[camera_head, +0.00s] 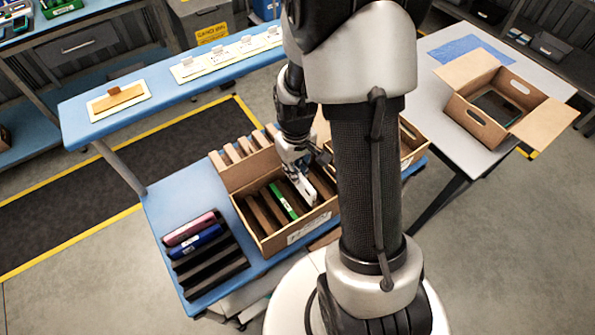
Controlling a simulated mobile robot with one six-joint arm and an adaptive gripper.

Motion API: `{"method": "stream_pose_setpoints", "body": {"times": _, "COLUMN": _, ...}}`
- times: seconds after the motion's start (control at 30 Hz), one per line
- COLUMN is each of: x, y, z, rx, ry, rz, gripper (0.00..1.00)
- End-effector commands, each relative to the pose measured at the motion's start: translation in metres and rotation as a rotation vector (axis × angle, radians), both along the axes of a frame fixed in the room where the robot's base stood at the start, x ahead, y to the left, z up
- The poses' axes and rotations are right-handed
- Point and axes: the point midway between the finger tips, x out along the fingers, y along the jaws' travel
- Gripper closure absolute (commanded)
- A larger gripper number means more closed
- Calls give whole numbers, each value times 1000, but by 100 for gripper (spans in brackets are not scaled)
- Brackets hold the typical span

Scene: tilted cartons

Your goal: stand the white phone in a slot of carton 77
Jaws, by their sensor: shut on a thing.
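An open brown carton (265,240) with slots between brown dividers stands tilted on the blue bench. It has a white label (308,228) on its front, too small for me to read surely. A green phone (283,201) stands in one of its slots. My gripper (299,170) is shut on the white phone (306,190), at the right part of this carton. I cannot tell whether the phone's lower edge is inside a slot or just above it. My arm hides part of the carton's right side.
A black rack (215,275) with a pink item (190,228) and a blue item (196,241) lies left of the carton. Another carton (411,140) is partly behind my arm. An open carton (478,120) stands on the grey table at right. A blue shelf (140,122) runs behind.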

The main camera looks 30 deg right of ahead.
Motion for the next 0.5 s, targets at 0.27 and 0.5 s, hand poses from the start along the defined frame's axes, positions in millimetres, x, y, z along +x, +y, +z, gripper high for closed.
{"method": "stream_pose_setpoints", "body": {"times": 0.27, "x": 0, "y": 0, "z": -8, "rx": 0, "ry": -1, "rz": 0, "gripper": 100}}
{"method": "stream_pose_setpoints", "body": {"times": 0.5, "x": 0, "y": 0, "z": -24, "rx": 0, "ry": 0, "rz": 0, "gripper": 100}}
